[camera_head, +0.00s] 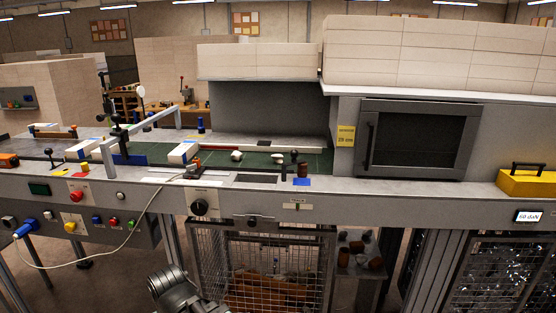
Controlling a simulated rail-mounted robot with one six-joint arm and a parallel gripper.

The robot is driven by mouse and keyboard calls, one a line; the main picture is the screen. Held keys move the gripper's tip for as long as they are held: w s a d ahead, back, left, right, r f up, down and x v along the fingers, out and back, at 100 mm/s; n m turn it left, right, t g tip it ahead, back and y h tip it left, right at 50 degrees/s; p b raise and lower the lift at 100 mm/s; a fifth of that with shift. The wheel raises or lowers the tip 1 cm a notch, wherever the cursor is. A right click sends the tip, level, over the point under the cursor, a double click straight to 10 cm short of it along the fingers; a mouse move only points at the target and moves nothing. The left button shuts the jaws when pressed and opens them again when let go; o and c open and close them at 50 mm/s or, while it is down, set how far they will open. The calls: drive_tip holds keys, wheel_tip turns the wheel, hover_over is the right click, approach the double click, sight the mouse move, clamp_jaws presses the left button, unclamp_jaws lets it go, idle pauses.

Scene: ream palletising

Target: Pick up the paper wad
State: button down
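Two small whitish lumps lie on the green belt at the middle of the bench. One lump (237,155) is on the left, and the other (277,158) is a little to its right. Either looks like it could be a crumpled paper wad; they are too small to tell for sure. A grey part of my arm shows at the bottom edge, below the bench front and well away from the lumps. No gripper fingers can be made out.
White ream-like blocks (184,152) lie on the belt to the left, beneath a grey frame. A brown cylinder (302,169) stands by a blue patch at the front edge. A grey hood (262,62) overhangs the belt. A wire cage (262,262) is below.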

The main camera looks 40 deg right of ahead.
drive_tip(key=shift+c, duration=2.4)
unclamp_jaws()
